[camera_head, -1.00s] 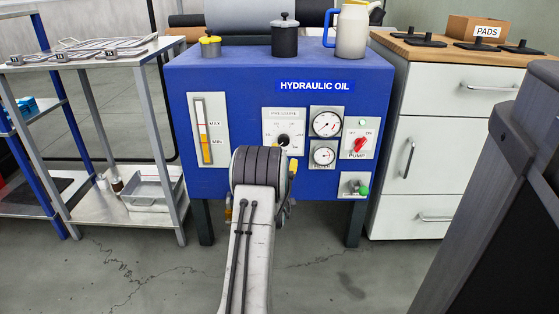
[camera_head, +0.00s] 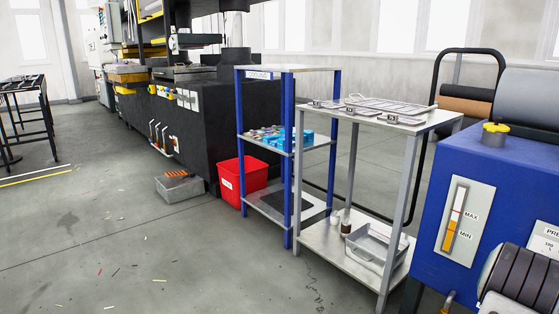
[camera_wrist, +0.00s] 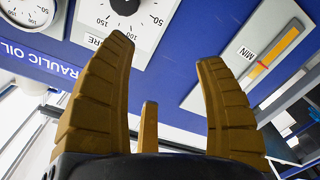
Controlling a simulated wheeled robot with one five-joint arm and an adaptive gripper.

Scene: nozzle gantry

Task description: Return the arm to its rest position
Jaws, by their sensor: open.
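My gripper (camera_wrist: 165,70) shows in the wrist view with its ribbed yellow-brown fingers spread apart. It is open and nothing is between the fingers. Behind the fingers is the blue hydraulic oil cabinet (camera_wrist: 165,118), with a pressure dial (camera_wrist: 128,20) above and a level gauge (camera_wrist: 262,58) at the right. In the head view my arm (camera_head: 522,277) shows only at the lower right edge, in front of the cabinet (camera_head: 480,172). My gripper's fingers are hidden or cut off there. I cannot tell the exact gap between fingers and panel.
A grey shelf cart (camera_head: 400,124) stands left of the cabinet, with a blue-posted shelf (camera_head: 288,151) beside it. A red bin (camera_head: 242,183) and a grey crate (camera_head: 180,189) stand on the floor beyond. The floor (camera_head: 120,230) at the left is mostly clear, with small scraps.

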